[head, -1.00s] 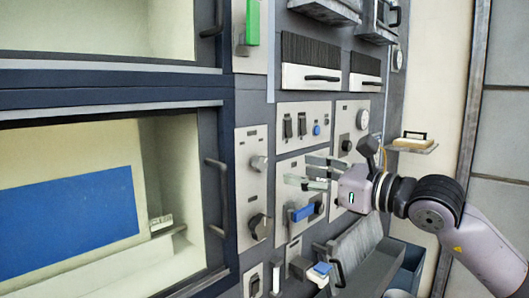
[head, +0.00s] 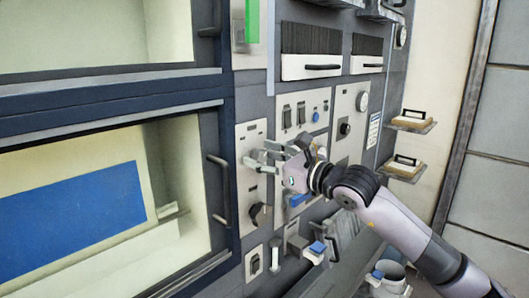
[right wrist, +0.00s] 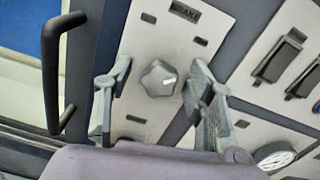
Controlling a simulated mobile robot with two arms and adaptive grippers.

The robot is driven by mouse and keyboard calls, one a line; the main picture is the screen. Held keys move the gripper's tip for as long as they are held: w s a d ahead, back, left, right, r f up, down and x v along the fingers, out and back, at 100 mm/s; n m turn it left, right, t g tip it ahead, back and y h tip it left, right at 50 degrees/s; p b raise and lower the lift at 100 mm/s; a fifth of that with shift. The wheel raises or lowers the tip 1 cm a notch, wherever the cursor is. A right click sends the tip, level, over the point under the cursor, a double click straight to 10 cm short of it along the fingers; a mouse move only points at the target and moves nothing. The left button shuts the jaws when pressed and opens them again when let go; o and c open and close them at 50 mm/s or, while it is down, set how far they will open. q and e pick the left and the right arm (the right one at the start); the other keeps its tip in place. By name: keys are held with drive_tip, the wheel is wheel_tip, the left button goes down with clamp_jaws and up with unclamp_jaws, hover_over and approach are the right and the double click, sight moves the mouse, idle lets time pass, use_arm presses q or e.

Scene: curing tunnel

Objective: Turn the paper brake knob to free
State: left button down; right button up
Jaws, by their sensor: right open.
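The brake knob (right wrist: 160,78) is a grey lobed knob with a pale mark pointing right, on a light panel (right wrist: 143,35) labelled "BRAKE" at the top. In the right wrist view it sits between the two fingers of my open right gripper (right wrist: 155,82). The right finger is very close to it and a gap shows on the left; I cannot tell whether either touches. In the head view my right gripper (head: 259,158) is at the upper part of the narrow panel (head: 245,188) and mostly hides the knob. My left gripper is not in view.
A dark lower knob (head: 258,214) is on the same narrow panel. A vertical door handle (head: 220,190) stands out just left of it, also in the right wrist view (right wrist: 56,75). Switches (head: 294,115) and a blue lever (head: 299,199) are to the right.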

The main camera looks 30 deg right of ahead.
drive_tip(key=shift+c, duration=0.6)
drive_tip(key=c, duration=1)
